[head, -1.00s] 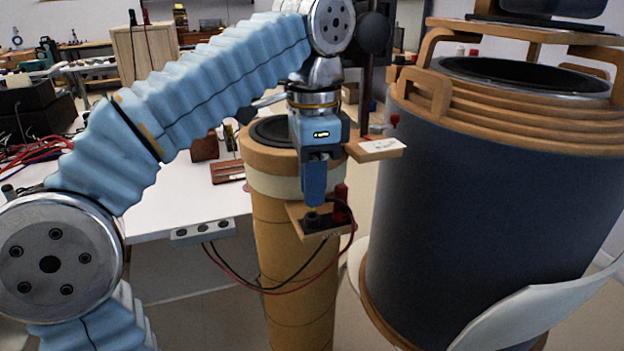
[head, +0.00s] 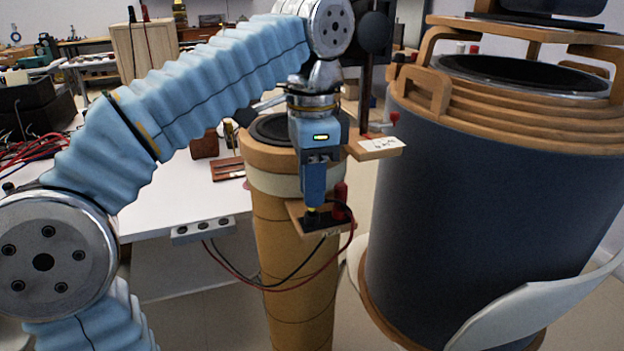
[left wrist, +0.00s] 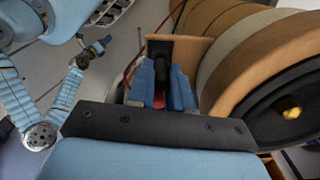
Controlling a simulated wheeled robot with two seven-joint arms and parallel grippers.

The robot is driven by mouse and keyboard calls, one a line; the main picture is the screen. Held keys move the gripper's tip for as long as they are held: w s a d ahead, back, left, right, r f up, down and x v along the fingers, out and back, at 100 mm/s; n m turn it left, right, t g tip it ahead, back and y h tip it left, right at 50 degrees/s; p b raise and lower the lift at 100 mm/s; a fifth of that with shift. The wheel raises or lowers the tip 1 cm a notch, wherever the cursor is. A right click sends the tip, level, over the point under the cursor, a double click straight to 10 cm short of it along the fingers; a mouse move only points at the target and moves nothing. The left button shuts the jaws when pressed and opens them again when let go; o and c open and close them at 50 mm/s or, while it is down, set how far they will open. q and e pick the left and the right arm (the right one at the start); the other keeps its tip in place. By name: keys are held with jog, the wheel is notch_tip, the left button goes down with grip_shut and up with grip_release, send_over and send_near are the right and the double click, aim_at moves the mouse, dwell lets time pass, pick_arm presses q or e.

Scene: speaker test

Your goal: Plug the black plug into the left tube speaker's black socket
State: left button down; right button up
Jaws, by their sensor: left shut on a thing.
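The left tube speaker (head: 285,235) is a tall tan cylinder with a dark cone on top. A small wooden terminal board (head: 318,228) juts from its side, with a red plug (head: 341,203) standing upright on it. My left gripper (head: 313,204) points down over the board's black socket area, shut on the black plug (left wrist: 177,78). The plug's lower end is at or just above the socket; the fingers hide the contact, so I cannot tell whether it is seated. My right gripper (left wrist: 95,49) seems to be the small dark one in the left wrist view, too small to read.
A wide blue-black speaker (head: 480,220) with wooden rings stands close on the right. A white chair (head: 535,315) is in front of it. Red and black cables (head: 290,283) loop from the board to a grey socket strip (head: 203,229) on the white table edge (head: 170,210).

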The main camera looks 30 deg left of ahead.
pick_arm(q)
jog(key=shift+f+b, duration=0.7)
jog(key=shift+f, duration=0.2)
dwell(0.6)
jog(key=c, duration=1)
grip_release()
jog(key=shift+o, duration=0.2)
